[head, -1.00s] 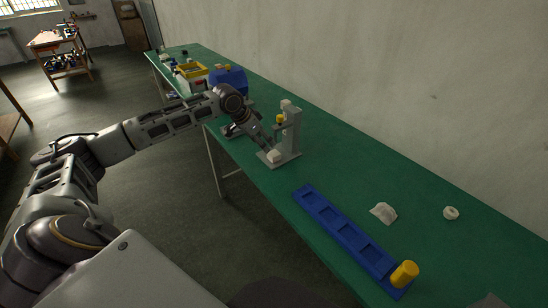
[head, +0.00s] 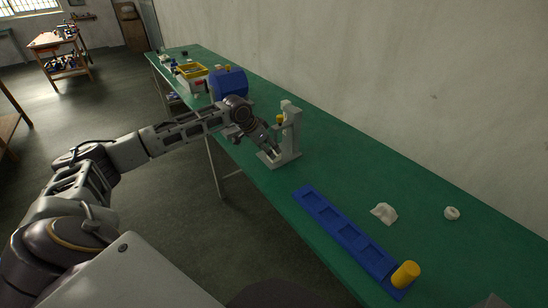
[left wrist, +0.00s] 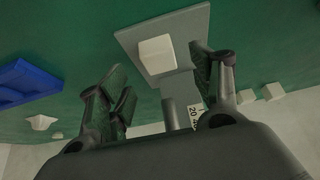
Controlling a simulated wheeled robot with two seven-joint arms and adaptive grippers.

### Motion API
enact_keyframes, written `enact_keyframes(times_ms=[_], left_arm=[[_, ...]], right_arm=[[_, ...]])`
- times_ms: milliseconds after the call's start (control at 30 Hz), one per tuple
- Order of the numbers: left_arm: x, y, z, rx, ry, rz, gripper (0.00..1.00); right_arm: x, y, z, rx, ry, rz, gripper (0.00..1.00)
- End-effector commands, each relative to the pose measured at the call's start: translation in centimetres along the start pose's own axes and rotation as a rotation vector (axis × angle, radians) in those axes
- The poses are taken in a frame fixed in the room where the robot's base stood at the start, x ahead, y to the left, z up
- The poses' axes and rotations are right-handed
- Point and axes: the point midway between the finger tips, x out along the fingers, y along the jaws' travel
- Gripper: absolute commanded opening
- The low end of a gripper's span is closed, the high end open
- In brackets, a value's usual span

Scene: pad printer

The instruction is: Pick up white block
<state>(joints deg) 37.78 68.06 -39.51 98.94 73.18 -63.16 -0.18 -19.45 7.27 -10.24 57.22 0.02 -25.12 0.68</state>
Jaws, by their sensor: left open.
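The white block (left wrist: 156,54) sits on the grey base plate (left wrist: 134,36) of the pad printer in the left wrist view. In the head view my gripper mostly hides the block. The grey pad printer (head: 291,135) stands upright on the green table, with a yellow part near its top. My left gripper (head: 273,151) is low over the printer's base from the left. In the left wrist view its open fingers (left wrist: 160,68) lie on either side of the block's line, with visible gaps to it. My right gripper is not in view.
A blue slotted tray (head: 345,232) lies in front of the printer, with a yellow cylinder (head: 405,274) at its near end. A white lump (head: 384,213) and a white ring (head: 452,213) lie to the right. A blue machine (head: 228,84) stands behind my arm.

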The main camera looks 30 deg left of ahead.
Motion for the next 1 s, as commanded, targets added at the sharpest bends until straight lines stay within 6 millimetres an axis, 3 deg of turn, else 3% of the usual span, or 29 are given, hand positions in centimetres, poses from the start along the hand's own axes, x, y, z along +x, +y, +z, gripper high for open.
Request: enact_keyframes(times_ms=[400, 900, 1000], left_arm=[[4.0, 0.1, -0.1, 0.0, 0.001, 0.0, 0.64], [4.2, 0.1, -0.1, 0.001, 0.0, 0.0, 0.64], [4.2, 0.1, -0.1, 0.001, 0.0, 0.0, 0.51]], right_arm=[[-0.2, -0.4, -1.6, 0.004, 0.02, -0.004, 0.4], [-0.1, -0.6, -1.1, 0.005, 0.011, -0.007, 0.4], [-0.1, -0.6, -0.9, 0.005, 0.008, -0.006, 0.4]])
